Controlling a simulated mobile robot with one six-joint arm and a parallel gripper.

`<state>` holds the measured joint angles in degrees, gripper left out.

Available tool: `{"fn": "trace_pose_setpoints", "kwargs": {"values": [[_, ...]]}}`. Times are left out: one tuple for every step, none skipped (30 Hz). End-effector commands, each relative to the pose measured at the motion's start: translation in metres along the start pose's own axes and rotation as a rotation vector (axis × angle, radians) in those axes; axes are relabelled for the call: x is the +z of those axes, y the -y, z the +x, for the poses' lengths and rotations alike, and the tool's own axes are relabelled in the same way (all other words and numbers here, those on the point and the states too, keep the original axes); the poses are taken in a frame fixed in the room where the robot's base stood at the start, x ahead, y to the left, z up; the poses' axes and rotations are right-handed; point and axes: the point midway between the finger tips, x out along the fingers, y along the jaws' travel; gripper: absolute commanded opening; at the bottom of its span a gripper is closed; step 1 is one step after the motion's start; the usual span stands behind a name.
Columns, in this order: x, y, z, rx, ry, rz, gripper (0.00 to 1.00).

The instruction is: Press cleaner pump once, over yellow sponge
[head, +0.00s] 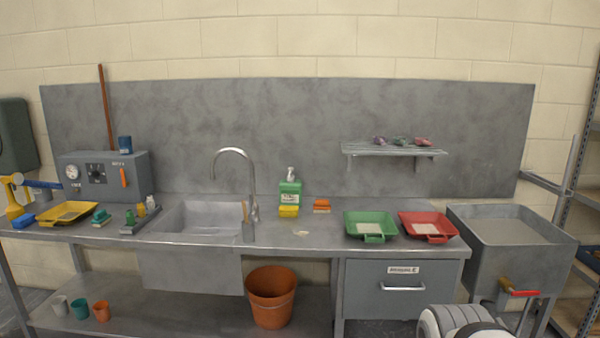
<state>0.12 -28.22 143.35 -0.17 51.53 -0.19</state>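A green cleaner bottle with a white pump top (290,189) stands upright on the counter, right of the sink. A yellow sponge (289,211) lies directly in front of its base, and in this view it overlaps the bottle's lower edge. I cannot tell whether the two touch. The pump head sits at the top of the bottle, and its nozzle direction is too small to make out. A rounded white and grey part, likely of my own arm, shows at the bottom edge right of centre. My gripper itself is not in view.
An orange and green sponge (321,206) lies right of the bottle. The sink (200,220) with its tall tap (250,180) is to the left. Green (370,225) and red (427,226) trays stand to the right, below a wall shelf (390,149). Counter before the sponges is mostly clear.

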Motion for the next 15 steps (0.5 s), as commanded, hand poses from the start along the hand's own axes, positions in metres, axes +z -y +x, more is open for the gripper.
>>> {"fn": "trace_pose_setpoints", "kwargs": {"values": [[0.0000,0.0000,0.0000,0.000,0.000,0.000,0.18],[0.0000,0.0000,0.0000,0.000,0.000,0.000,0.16],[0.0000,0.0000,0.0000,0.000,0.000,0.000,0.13],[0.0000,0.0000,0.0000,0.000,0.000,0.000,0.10],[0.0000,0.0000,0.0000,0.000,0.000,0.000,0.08],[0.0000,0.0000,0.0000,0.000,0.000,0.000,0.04],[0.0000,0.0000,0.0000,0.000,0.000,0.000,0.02],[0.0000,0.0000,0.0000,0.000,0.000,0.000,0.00],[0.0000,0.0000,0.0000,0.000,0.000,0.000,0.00],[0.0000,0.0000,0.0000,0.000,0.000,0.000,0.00],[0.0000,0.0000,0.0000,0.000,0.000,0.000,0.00],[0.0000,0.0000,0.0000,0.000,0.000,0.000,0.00],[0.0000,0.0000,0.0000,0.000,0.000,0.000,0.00],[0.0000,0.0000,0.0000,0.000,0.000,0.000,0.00],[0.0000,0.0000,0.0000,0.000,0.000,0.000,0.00]]}}
